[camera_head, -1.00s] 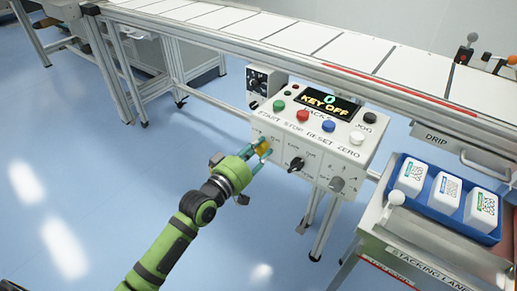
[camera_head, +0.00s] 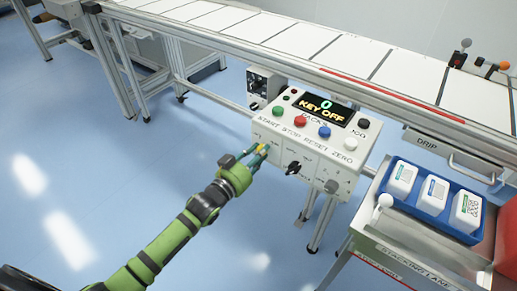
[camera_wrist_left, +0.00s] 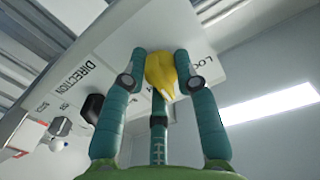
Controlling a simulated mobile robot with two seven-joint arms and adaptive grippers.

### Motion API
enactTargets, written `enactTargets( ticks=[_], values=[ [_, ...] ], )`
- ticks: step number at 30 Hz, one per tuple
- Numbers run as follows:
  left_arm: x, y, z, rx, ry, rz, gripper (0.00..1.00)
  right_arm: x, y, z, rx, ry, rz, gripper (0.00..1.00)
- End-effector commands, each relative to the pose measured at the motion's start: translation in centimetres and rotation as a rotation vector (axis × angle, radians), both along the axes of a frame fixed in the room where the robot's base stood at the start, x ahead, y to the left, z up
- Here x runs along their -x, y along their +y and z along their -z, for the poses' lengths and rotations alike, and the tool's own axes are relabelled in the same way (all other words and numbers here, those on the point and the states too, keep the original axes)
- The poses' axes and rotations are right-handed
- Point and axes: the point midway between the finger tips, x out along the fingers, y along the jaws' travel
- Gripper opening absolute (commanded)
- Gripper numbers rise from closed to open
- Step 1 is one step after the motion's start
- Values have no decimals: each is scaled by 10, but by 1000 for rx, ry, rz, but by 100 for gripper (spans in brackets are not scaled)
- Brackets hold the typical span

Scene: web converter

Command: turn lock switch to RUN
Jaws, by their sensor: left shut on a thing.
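The control box (camera_head: 330,158) has a display (camera_head: 326,109) that reads "0" and "KEY OFF". The yellow lock switch (camera_wrist_left: 163,75) shows in the left wrist view, beside the printed letters "LOC". My left gripper (camera_head: 262,151) is at the left end of the box's front face. In the left wrist view its teal fingers (camera_wrist_left: 164,80) are shut on the yellow switch, one on each side. In the head view the fingers mostly hide the switch, and its RUN mark cannot be read. My right gripper is not in view.
A black knob (camera_head: 293,167) sits right of the lock switch, marked DIRECTION in the wrist view. Green, red, blue and black buttons line the box top. A blue tray (camera_head: 437,217) with white packs stands at the right. A conveyor runs behind.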

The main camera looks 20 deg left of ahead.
Motion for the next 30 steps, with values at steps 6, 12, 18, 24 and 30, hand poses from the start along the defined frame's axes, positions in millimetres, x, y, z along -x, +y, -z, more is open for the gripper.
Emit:
enactTargets(
  ticks=[6, 12, 18, 24, 30],
  values=[
    [-1, 1, -2, -194, -69, -2, 0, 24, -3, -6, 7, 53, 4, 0],
    [-1, 1, -2, -357, -130, -3, 0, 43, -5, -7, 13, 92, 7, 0],
    [-1, 2, -1, -487, -178, -3, 0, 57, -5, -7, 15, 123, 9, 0],
    [-1, 2, -2, -574, -210, -3, 0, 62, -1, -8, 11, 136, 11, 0],
    [-1, 2, -2, -617, -226, -4, 0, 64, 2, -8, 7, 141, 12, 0]
  ],
)
